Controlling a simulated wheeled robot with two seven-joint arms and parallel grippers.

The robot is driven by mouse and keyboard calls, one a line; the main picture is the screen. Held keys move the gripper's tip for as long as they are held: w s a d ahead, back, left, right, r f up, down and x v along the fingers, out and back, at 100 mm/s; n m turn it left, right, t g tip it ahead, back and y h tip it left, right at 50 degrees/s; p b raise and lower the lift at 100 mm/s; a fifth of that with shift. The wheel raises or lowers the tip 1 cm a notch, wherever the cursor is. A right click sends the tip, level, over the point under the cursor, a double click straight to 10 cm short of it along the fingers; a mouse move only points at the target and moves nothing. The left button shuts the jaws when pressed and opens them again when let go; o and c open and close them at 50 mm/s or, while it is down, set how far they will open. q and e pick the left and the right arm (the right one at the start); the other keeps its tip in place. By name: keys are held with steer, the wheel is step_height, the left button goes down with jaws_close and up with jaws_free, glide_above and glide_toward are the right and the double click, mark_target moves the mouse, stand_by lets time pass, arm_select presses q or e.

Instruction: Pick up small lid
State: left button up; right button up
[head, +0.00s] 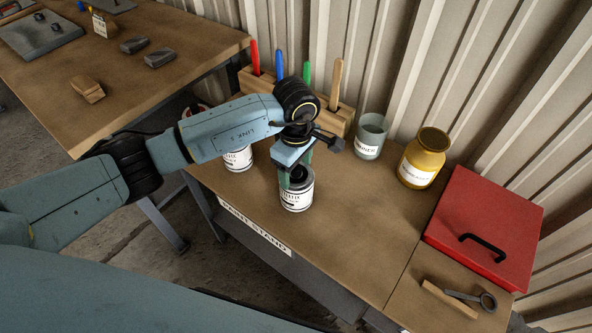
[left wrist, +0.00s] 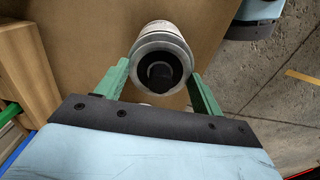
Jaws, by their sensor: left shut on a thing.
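The small lid (left wrist: 159,73) looks like a dark round piece with a black knob, inside a pale ring at the top of a white labelled can (head: 296,198). The can stands near the front edge of the paint stand. My left gripper (head: 297,176) points down over this can. Its green fingers are on either side of the lid and shut on it, as the left wrist view shows. The fingers partly hide the can's top in the head view. I cannot tell whether the lid still touches the can. My right gripper is not in view.
Another white can (head: 238,159) stands partly behind my left arm. A wooden rack (head: 338,120) with coloured handles, a grey jar (head: 369,137) and a yellow jar (head: 423,158) stand at the back. A red box (head: 485,230) is at right. The stand's middle is clear.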

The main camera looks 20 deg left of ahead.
arm_select(q)
step_height(320, 180, up, 10)
steer(key=shift+f+p, duration=0.2)
steer(key=shift+p, duration=0.1)
steer(key=shift+r+p, duration=0.6)
steer(key=shift+r, duration=0.7)
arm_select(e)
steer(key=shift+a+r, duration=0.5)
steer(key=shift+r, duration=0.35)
arm_select(q)
steer(key=shift+r+p, duration=0.35)
steer(key=shift+r, duration=0.4)
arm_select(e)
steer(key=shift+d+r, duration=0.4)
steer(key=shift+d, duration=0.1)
arm_select(q)
steer(key=shift+r, duration=0.1)
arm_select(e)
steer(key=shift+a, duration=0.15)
